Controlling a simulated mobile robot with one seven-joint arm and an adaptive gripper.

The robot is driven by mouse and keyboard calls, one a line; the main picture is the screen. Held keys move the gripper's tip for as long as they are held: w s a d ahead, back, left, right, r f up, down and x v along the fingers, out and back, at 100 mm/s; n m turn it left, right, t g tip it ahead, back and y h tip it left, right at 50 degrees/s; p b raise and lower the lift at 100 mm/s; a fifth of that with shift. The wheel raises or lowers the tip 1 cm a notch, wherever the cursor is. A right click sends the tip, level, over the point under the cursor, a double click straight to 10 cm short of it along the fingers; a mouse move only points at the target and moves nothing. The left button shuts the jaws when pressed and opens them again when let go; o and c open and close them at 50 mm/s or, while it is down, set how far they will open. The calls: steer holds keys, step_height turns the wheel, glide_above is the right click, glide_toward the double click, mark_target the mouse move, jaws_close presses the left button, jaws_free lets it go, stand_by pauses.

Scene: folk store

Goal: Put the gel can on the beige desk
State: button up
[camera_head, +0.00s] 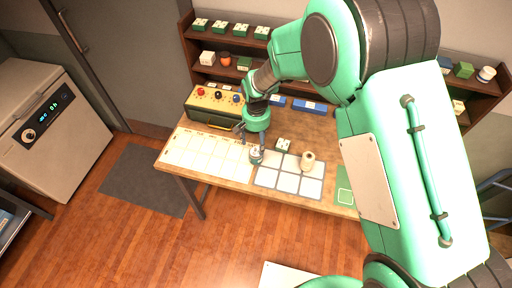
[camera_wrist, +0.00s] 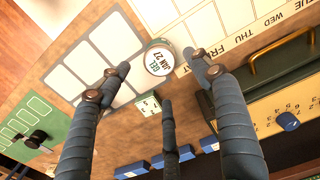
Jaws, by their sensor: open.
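The gel can (camera_wrist: 158,60), a small round can with a lid reading "GEL JAN 27", stands on the wooden worktable (camera_head: 232,136). In the head view the can (camera_head: 256,155) is between the weekday sheet and the pale grid mat. My gripper (camera_wrist: 155,72) is open, its fingers spread around the can's position in the wrist view, with nothing held. In the head view my gripper (camera_head: 249,144) is just above and behind the can; I cannot tell whether it touches. No desk is clearly beige; a pale surface (camera_head: 285,274) shows partly at the bottom edge.
A cream spool-like item (camera_head: 307,161) and a green-and-white box (camera_head: 283,145) stand right of the can. A yellow button box (camera_head: 214,105) is at the back left. Shelves (camera_head: 188,48) with boxes rise behind. Open floor (camera_head: 150,235) lies in front.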

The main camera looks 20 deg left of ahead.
mark_target(257, 151)
steer(key=shift+r, duration=1.25)
steer(key=shift+r, duration=0.1)
steer(key=s+d+r+t, duration=0.1)
steer(key=s+d+r, duration=0.1)
steer(key=d+r, duration=0.9)
steer(key=s+d+r+t, duration=0.1)
steer(key=s+d+r, duration=0.1)
steer(key=d+r, duration=0.95)
steer(key=s+d+r+t, duration=0.1)
steer(key=s+d+r, duration=0.3)
steer(key=s, duration=0.3)
steer(key=s+d+r+m+t, duration=0.1)
steer(key=s+d+r, duration=0.3)
steer(key=s+d, duration=0.2)
steer(key=s+d+r+t, duration=0.1)
steer(key=s+d+r, duration=0.4)
steer(key=s, duration=0.3)
steer(key=shift+s+d+m+t, duration=0.25)
steer(key=shift+s+m+t, duration=0.05)
steer(key=shift+s+m, duration=0.1)
